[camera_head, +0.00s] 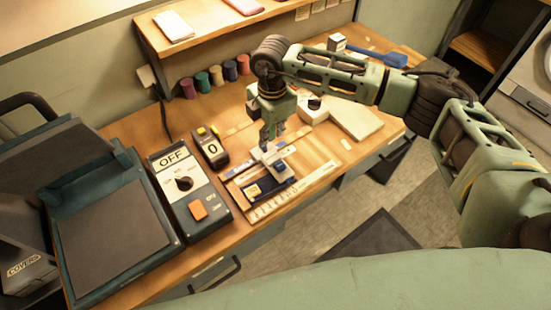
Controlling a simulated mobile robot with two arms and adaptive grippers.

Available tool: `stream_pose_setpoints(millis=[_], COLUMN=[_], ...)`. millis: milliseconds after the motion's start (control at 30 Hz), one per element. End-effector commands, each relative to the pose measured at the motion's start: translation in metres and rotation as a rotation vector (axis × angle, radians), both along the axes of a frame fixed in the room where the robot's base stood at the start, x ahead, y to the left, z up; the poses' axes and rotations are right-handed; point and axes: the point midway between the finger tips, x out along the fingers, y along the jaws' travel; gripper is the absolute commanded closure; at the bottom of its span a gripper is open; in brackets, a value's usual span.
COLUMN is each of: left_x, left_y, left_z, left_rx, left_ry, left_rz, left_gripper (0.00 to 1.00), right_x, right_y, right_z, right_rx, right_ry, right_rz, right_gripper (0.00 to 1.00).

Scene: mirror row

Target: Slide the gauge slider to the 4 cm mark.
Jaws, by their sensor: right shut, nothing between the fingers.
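The gauge (292,191) lies along the front edge of the wooden desk, with a pale ruler scale whose numbers are too small to read. A light slider piece with a blue part (280,168) sits over the dark blue track, right of a yellow label. My right gripper (269,149) points down at the slider's back end, fingers shut and empty. I cannot tell whether the fingertips touch it. My left gripper is out of view.
Left of the gauge are a box with a dial marked OFF (188,193), a small device showing 0 (210,148) and a large dark press-like machine (110,225). Several thread spools (215,76) stand at the back. A pale block (355,118) lies to the right.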

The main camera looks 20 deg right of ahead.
Motion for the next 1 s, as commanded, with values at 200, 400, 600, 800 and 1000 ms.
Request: stream_pose_setpoints(millis=[200,400,600,800,1000], left_x=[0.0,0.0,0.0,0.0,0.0], left_y=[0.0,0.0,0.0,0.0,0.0], left_z=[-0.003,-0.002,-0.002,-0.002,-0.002], left_rx=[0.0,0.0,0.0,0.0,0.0], left_ry=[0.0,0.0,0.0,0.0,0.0], left_rz=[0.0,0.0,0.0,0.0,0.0], left_gripper=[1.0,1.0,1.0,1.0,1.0], right_x=[-0.01,-0.015,-0.019,-0.024,-0.026], right_y=[0.008,0.021,0.034,0.047,0.051], right_z=[-0.019,-0.02,-0.02,-0.02,-0.021], right_rx=[-0.015,-0.015,-0.016,-0.016,-0.017], right_ry=[0.016,0.016,0.015,0.015,0.016], right_rz=[-0.005,-0.005,-0.006,-0.006,-0.009], right_gripper=[1.0,1.0,1.0,1.0,1.0])
